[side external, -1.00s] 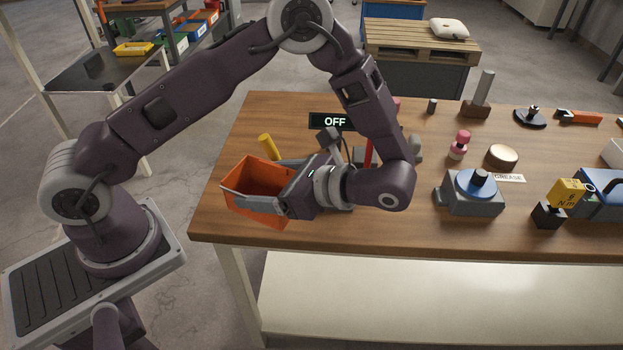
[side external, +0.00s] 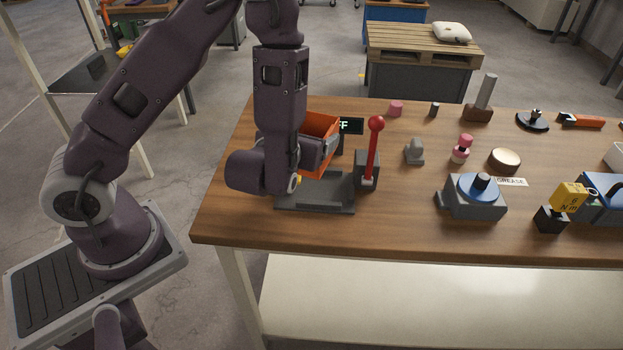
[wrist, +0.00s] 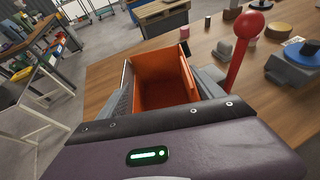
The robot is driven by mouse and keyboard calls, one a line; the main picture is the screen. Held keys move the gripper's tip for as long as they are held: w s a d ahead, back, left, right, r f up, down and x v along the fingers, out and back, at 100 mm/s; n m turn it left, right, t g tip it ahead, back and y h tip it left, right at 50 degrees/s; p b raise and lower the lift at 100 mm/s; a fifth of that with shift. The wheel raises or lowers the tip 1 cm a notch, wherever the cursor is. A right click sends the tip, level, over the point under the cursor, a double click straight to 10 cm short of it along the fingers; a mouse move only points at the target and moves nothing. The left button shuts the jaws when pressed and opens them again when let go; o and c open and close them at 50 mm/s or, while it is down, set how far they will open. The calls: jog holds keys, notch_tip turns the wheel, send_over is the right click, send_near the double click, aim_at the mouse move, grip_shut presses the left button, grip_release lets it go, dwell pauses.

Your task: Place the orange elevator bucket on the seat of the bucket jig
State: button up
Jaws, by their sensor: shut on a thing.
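The orange elevator bucket (side external: 319,126) is an open-topped box. In the side view it shows behind my wrist, above the back of a grey fixture. In the wrist view I look into the empty bucket (wrist: 158,62). My gripper (wrist: 165,92) is shut on it, with a finger along each side. The grey fixture, which looks like the bucket jig (side external: 318,200), has a flat base. Its seat is not clearly seen, and I cannot tell whether the bucket touches it.
A red ball-topped lever (side external: 374,150) stands upright at the fixture's right, close to the bucket. A dark sign (side external: 350,126) is partly hidden behind the bucket. A small grey block (side external: 414,152) and a grey unit with a blue disc (side external: 473,196) stand further right.

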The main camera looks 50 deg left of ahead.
notch_tip(320, 180, up, 5)
jog(key=s+a+n+g+y, duration=0.4)
jog(key=s+a+n+g, duration=0.15)
jog(key=a, duration=0.25)
jog(key=s+a+n+g+y, duration=0.3)
jog(key=s+a+n+g, duration=0.25)
jog(key=a+n, duration=0.2)
jog(key=s+d+f+n+g+h, duration=0.1)
jog(key=s+f+n+g+h, duration=0.1)
jog(key=s+n+g+h, duration=0.6)
jog(key=s+d+f+n+g+h, duration=0.2)
jog(key=s+n+g+h, duration=0.3)
jog(key=n, duration=0.5)
jog(key=w+a+f+n+t+h, duration=0.1)
jog(key=w+a+n+t+h, duration=0.1)
jog(key=w+n+t+h, duration=1.05)
jog(key=w+a+r+n+t+y, duration=0.1)
jog(key=w+a+r+n+t, duration=0.15)
jog(key=a+n, duration=0.35)
jog(key=w+a+r+n+t+y, duration=0.1)
jog(key=a+n+t, duration=0.25)
jog(key=a, duration=0.35)
jog(key=w+a+r+n+t+y, duration=0.1)
jog(key=w+a+n+t, duration=0.2)
jog(key=a, duration=0.4)
notch_tip(320, 180, down, 12)
jog(key=n, duration=0.1)
jog(key=shift+s+r, duration=0.2)
jog(key=shift+s, duration=0.25)
